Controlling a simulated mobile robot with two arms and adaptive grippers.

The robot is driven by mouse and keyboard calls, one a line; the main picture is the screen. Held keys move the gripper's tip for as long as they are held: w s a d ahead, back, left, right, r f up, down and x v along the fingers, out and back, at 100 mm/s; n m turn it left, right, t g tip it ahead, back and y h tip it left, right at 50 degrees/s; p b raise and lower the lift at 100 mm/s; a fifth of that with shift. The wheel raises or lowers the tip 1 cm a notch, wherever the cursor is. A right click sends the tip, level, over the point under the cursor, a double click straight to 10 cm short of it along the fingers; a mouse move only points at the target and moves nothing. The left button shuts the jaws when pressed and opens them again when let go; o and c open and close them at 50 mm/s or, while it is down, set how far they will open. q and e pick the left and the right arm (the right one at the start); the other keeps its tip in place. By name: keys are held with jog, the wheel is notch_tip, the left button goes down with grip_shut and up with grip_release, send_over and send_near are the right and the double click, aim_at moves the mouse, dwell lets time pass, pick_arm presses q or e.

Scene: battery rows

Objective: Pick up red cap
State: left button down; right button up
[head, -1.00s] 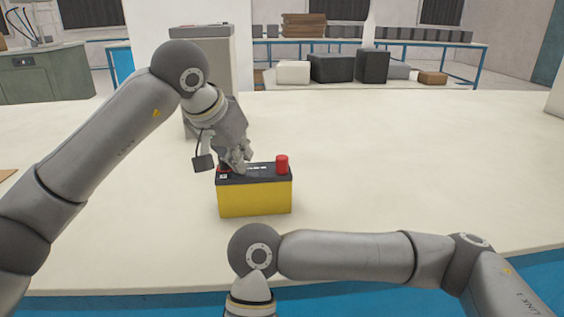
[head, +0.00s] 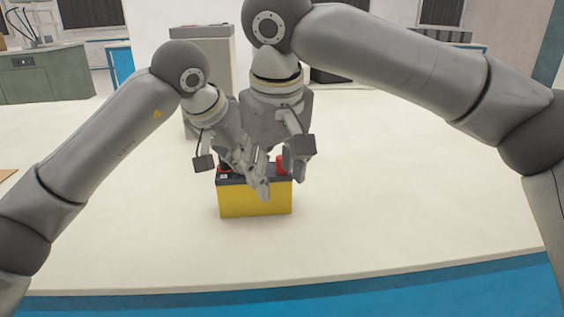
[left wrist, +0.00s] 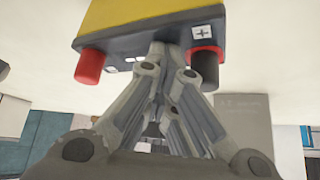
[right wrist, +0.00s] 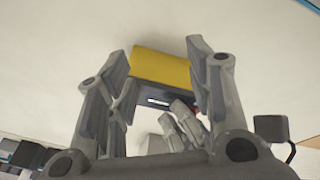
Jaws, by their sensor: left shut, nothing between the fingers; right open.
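A yellow battery (head: 255,202) with a dark top stands upright on the pale table. The red cap (head: 280,165) is upright on the top's right end, partly covered by my right gripper (head: 281,182); it shows clearly in the left wrist view (left wrist: 91,66). My right gripper is open over the battery, its fingers spread to either side in the right wrist view (right wrist: 158,55); only a sliver of red shows there. My left gripper (left wrist: 167,52) is shut and empty at the battery's top, between the red cap and a black cylinder (left wrist: 205,68) with a red ring beside a plus mark.
My two grippers are close together above the battery. A grey box-like unit (head: 215,55) stands behind. The table (head: 420,210) is clear to the right and in front. A green cabinet (head: 45,75) stands at the far left.

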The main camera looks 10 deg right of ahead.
jog(key=w+d+r+y, duration=0.2)
jog(key=w+d+r, duration=0.25)
jog(key=r, duration=0.25)
jog(key=shift+t, duration=0.4)
jog(key=shift+w+a+r+x, duration=0.1)
jog(key=shift+w+x, duration=0.15)
jog(key=shift+x, duration=1.7)
jog(key=shift+w+a+r+x, duration=0.1)
jog(key=shift+w+x, duration=0.15)
jog(key=shift+x, duration=1.65)
jog(key=shift+w+a+r+x, duration=0.1)
jog(key=shift+w+x, duration=0.15)
jog(key=shift+x, duration=1.7)
jog(key=shift+s, duration=0.1)
jog(key=shift+c, duration=0.4)
jog(key=shift+r, duration=0.1)
jog(key=c, duration=0.7)
